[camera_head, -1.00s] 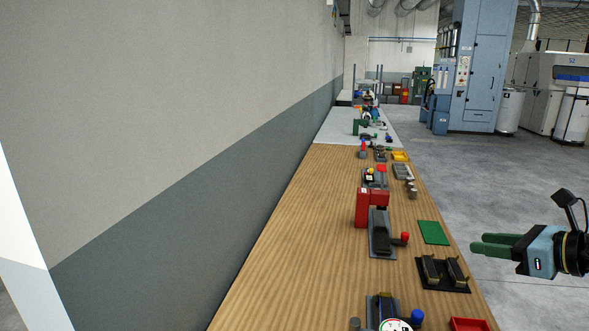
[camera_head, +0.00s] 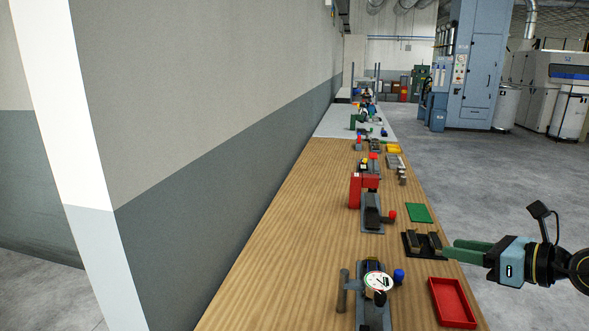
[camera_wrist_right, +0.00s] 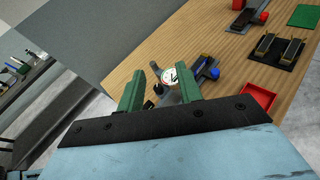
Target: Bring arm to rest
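My right gripper (camera_head: 449,251) comes in from the right in the head view, beside the right edge of the long wooden bench (camera_head: 262,262). Its two green fingers stand apart with nothing between them in the right wrist view (camera_wrist_right: 159,92). In the head view the fingers overlap the picture of a black plate with two blocks (camera_head: 424,255); I cannot tell any contact. My left gripper is outside the views.
A red tray (camera_head: 432,285) and a dial gauge stand (camera_head: 378,281) are at the bench's near end. A green mat (camera_head: 419,213) and a red press (camera_head: 355,190) stand farther along. A wall (camera_head: 210,150) lies left. Open floor (camera_head: 480,185) lies right.

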